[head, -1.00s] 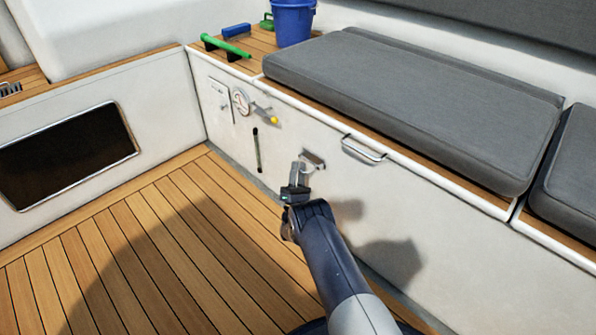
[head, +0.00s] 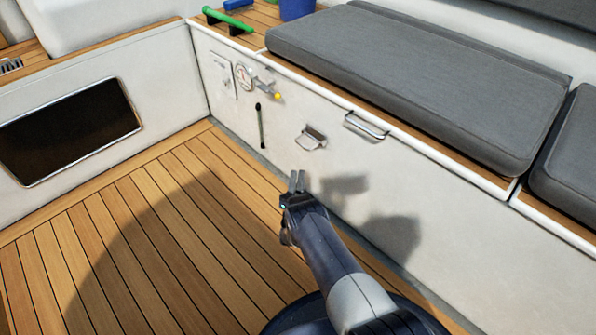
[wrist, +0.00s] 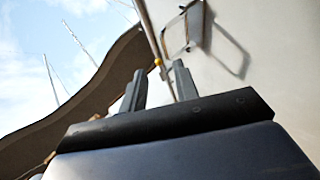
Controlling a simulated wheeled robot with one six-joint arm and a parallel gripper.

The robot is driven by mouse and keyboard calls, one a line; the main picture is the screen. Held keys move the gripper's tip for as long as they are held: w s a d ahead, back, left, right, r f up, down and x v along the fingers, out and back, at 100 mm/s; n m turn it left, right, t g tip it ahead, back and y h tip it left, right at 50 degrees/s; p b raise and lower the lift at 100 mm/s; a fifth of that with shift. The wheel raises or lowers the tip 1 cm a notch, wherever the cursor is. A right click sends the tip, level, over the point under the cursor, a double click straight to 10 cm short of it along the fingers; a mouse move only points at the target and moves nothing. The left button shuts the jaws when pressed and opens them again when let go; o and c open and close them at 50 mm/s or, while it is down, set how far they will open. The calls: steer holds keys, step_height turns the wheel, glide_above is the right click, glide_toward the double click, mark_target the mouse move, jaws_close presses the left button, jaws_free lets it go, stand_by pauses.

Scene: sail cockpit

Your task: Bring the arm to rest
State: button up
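My arm reaches up from the bottom of the head view, and my gripper (head: 296,181) is in front of the white seat locker front (head: 400,200). Its two fingers stand apart with nothing between them, and the wrist view shows the gap as well (wrist: 158,85). A small metal pull handle (head: 311,138) on the locker front is beyond the fingertips and apart from them. The handle also shows at the top of the wrist view (wrist: 187,28).
A larger handle (head: 367,126) is under the grey cushion (head: 420,85). A gauge (head: 243,77), a yellow-tipped lever (head: 275,94) and a dark slot (head: 260,125) are further left. The teak floor (head: 150,240) is clear. A blue bucket (head: 296,9) stands at the back.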

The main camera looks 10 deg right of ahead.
mark_target(301, 145)
steer(key=b+x, duration=0.1)
steer(key=x, duration=1)
steer(key=shift+s, duration=0.15)
stand_by(0.3)
steer(key=p+v, duration=0.1)
steer(key=v, duration=1)
steer(key=shift+w+d+r+m+g+h+b, duration=0.3)
steer(key=shift+w+d+r+g, duration=0.1)
steer(key=shift+w+r, duration=0.95)
steer(key=shift+w+d+r+m+g+h+b, duration=0.15)
steer(key=shift+w+d+r+m+g+h, duration=0.15)
steer(key=shift+w+r, duration=1.05)
steer(key=shift+w+d+r+m+g+h+b, duration=0.4)
steer(key=shift+w+r, duration=0.4)
steer(key=shift+r, duration=1)
steer(key=shift+d+r, duration=0.1)
steer(key=shift+r, duration=0.05)
